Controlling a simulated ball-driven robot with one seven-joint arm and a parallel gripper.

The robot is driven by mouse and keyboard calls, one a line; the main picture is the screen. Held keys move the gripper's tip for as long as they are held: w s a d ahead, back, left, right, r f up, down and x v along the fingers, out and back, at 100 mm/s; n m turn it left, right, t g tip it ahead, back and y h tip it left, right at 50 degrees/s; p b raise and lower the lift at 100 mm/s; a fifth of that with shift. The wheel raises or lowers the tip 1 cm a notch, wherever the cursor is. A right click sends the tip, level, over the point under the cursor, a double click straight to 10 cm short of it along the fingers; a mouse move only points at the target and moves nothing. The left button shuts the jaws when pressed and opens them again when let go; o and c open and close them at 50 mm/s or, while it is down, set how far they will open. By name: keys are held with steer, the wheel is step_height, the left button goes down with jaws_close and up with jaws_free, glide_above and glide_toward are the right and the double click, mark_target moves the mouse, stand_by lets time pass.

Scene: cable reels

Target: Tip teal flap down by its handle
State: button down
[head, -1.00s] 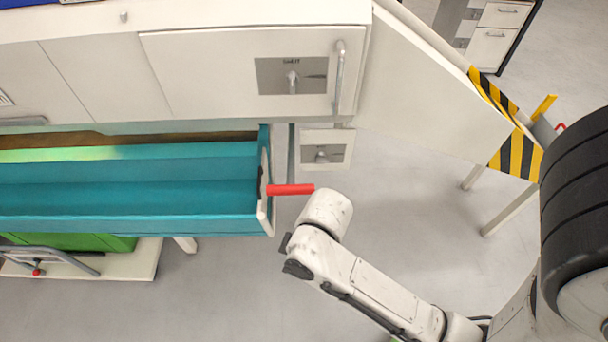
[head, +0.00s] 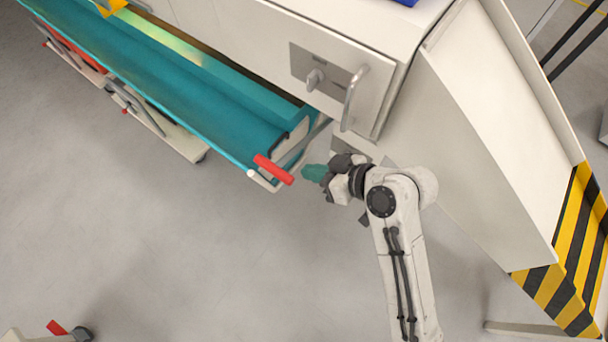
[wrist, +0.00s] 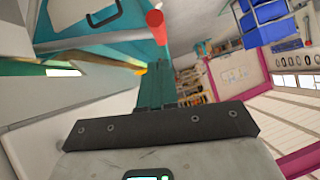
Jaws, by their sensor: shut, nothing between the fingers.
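The teal flap (head: 180,92) is a long trough-like panel hanging out from the white cabinet, running to the upper left in the head view. Its red handle (head: 273,169) sticks out at the flap's near end, beside a pale end bracket. My gripper (head: 308,172) has teal fingers that are shut and empty. It is just right of the red handle, with a small gap in the picture. In the wrist view the red handle (wrist: 157,27) shows beyond the shut fingertips (wrist: 153,72), and part of the teal flap lies to the left.
The white cabinet front has a latch plate and a grey bar handle (head: 354,98) above my gripper. A white sloping panel with yellow-black stripes (head: 565,250) stands at right. A low cart (head: 160,128) is under the flap. The floor at lower left is mostly clear.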

mark_target(294, 182)
steer(key=shift+w+a+f+p, duration=0.1)
steer(key=shift+a+f, duration=0.3)
steer(key=shift+f, duration=0.4)
steer(key=shift+w+a+f+p, duration=0.15)
steer(key=shift+a+f, duration=0.3)
steer(key=shift+f, duration=0.35)
steer(key=shift+a+f+p, duration=0.1)
steer(key=shift+a+f, duration=0.3)
steer(key=shift+f, duration=0.4)
steer(key=shift+f, duration=0.1)
steer(key=shift+s+f+b, duration=0.15)
steer(key=shift+f+b, duration=0.35)
steer(key=shift+b, duration=0.05)
step_height(294, 182, down, 31)
steer(key=w+d+n+t+h+b, duration=0.1)
steer(key=n+t+b, duration=0.4)
steer(key=b, duration=2.3)
steer(key=w+h, duration=0.1)
steer(key=h, duration=0.1)
steer(key=shift+d+f+h, duration=0.15)
steer(key=shift+d+h, duration=0.1)
steer(key=shift+h, duration=0.05)
steer(key=shift+w+d+b, duration=0.1)
steer(key=shift+b, duration=0.2)
